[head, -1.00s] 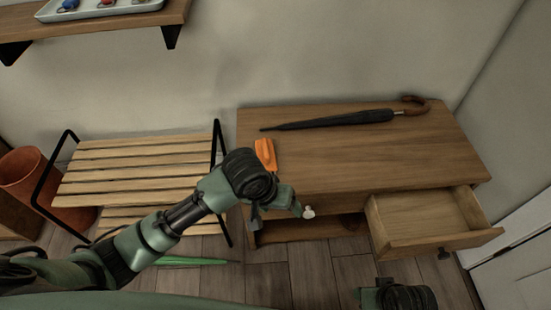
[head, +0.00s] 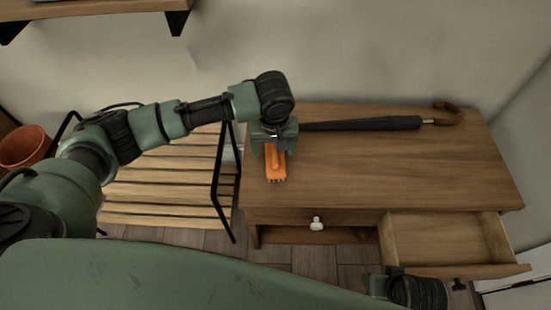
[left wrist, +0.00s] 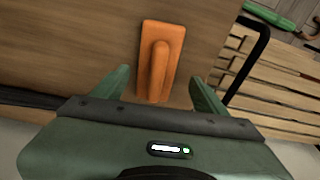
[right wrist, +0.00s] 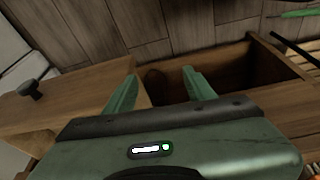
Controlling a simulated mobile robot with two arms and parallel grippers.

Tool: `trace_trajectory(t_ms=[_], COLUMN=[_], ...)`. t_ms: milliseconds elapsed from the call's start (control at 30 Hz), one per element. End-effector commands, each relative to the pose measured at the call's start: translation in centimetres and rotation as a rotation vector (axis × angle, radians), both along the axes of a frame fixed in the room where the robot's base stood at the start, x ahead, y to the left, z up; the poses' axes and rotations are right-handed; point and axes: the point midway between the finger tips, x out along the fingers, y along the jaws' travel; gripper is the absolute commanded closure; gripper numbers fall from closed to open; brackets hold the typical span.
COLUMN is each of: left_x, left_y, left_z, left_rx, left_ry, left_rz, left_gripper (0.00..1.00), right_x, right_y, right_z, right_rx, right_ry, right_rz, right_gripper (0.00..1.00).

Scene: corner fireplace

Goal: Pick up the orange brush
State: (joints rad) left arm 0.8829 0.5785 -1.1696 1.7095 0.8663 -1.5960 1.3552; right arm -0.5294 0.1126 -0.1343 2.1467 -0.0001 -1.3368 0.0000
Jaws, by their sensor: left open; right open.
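The orange brush (head: 276,164) lies on the left end of the wooden table (head: 370,170), its bristles showing at the near end. My left gripper (head: 272,142) is above the far end of the brush. In the left wrist view the brush (left wrist: 160,55) lies between and beyond the open fingers of my left gripper (left wrist: 158,88), which hold nothing. My right gripper (right wrist: 158,85) is open and empty, low in front of the table's open drawer. In the head view only part of the right gripper (head: 375,283) shows.
A black umbrella (head: 370,125) lies along the back of the table, its left end hidden by my left gripper. The drawer (head: 440,235) stands open at the right. A slatted rack (head: 165,185) stands left of the table. A terracotta pot (head: 22,147) is at far left.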

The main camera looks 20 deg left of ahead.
Motion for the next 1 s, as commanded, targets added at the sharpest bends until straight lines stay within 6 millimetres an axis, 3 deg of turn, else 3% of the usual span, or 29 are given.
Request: trace_trajectory(t_ms=[400, 767, 867, 1000], left_x=[0.7, 0.8, 0.8, 0.8], left_y=[-0.2, -0.2, -0.2, -0.2], left_z=[-4.4, -4.9, -4.9, -4.9], left_rx=[0.001, -0.001, 0.000, 0.000], left_ry=[0.000, -0.002, -0.002, -0.002], left_rz=[-0.002, -0.003, -0.003, -0.003], left_gripper=[0.27, 0.27, 0.50, 0.88], right_x=[-1.1, -1.4, -1.4, -1.4], right_y=[-0.3, -0.3, -0.3, -0.3], right_z=[6.1, 7.2, 7.2, 7.2], right_rx=[0.001, 0.001, 0.001, 0.001], right_ry=[-0.035, -0.037, -0.037, -0.037], right_rz=[-0.004, -0.005, -0.005, -0.005], right_gripper=[0.45, 0.45, 0.45, 0.45])
